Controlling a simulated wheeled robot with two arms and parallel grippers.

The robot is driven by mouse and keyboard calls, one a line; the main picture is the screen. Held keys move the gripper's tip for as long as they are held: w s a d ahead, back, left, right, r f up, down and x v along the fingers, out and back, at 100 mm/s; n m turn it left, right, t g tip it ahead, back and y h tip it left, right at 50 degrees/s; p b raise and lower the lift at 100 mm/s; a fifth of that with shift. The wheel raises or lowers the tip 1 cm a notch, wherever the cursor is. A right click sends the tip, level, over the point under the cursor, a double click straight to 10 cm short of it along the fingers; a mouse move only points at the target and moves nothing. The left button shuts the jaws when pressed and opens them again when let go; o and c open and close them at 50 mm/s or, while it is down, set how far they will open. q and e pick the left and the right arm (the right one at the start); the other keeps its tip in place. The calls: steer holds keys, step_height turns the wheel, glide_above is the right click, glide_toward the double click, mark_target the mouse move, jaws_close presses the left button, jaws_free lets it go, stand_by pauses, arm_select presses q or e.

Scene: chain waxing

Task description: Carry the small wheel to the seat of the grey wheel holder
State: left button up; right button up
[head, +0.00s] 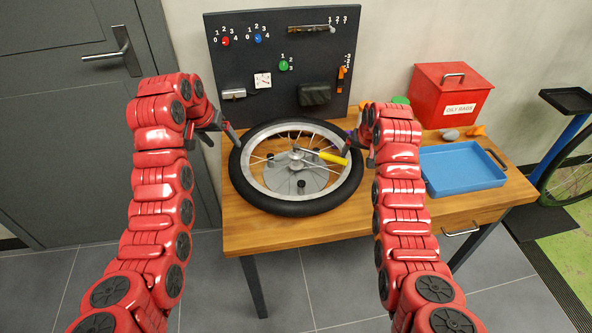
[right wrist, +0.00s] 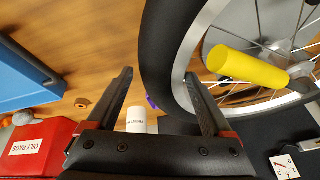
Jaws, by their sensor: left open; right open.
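My left gripper (head: 232,140) is open at the wheel's left upper edge. My right gripper (head: 349,142) is open at its right upper edge. In the right wrist view the tyre (right wrist: 165,50) passes between the fingers (right wrist: 165,88), with one finger overlapping the rim; contact is unclear.
A yellow-handled tool (head: 332,158) shows over the spokes. A blue tray (head: 460,170) and red rag box (head: 449,95) stand at the right. A dark pegboard (head: 285,45) rises behind. Bare wood (head: 290,226) shows along the table's front.

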steer(key=v, duration=0.4)
stand_by(0.5)
